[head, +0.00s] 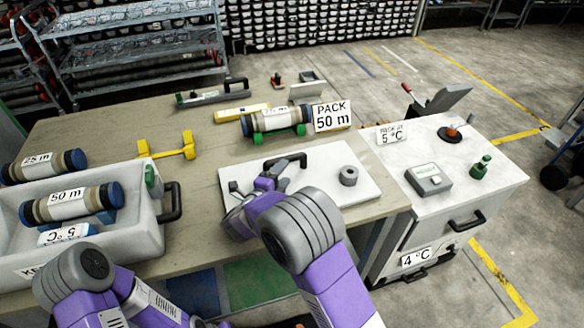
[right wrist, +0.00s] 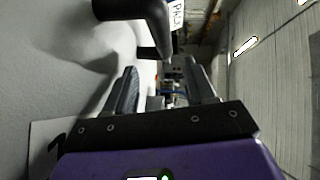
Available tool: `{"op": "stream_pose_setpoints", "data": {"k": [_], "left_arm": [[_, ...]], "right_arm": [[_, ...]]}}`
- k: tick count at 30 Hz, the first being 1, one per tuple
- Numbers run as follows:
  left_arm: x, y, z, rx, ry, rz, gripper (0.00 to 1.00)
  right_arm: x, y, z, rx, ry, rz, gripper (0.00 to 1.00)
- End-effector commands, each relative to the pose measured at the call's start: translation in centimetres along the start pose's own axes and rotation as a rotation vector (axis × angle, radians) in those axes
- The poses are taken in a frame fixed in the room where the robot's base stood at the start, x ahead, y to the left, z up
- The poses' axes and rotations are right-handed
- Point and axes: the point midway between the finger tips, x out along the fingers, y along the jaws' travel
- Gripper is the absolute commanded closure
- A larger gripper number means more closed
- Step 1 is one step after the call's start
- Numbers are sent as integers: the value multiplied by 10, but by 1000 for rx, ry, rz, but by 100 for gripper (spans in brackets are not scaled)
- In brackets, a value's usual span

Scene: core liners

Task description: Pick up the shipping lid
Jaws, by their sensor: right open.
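The shipping lid appears to be the flat white panel (head: 328,205) on the table, with a black bar handle (head: 287,160) near its back left edge and a grey round knob (head: 348,176) at its right. My right gripper (head: 258,180) is over the lid's left part, close to the handle, open and empty. In the right wrist view the two fingers (right wrist: 165,78) stand apart, with the dark handle (right wrist: 140,18) just beyond them at the top. I cannot tell whether a finger touches it. My left gripper is out of view; only my left arm shows at lower left.
A grey-white crate (head: 140,233) with labelled core tubes stands at left. Behind the lid are a core on green supports (head: 275,122), a "PACK 50 m" sign (head: 331,116) and yellow blocks (head: 175,148). A white cabinet (head: 445,190) adjoins the table at right.

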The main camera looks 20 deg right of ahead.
Motion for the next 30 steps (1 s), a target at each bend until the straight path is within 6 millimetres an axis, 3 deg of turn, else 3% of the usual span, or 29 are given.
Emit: {"op": "stream_pose_setpoints", "data": {"k": [18,26,30], "left_arm": [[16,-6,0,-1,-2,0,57],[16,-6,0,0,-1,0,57],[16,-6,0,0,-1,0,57]], "right_arm": [[72,-4,-2,0,2,0,45],[75,-5,-2,-1,-1,0,45],[75,-5,-2,-1,-1,0,64]]}}
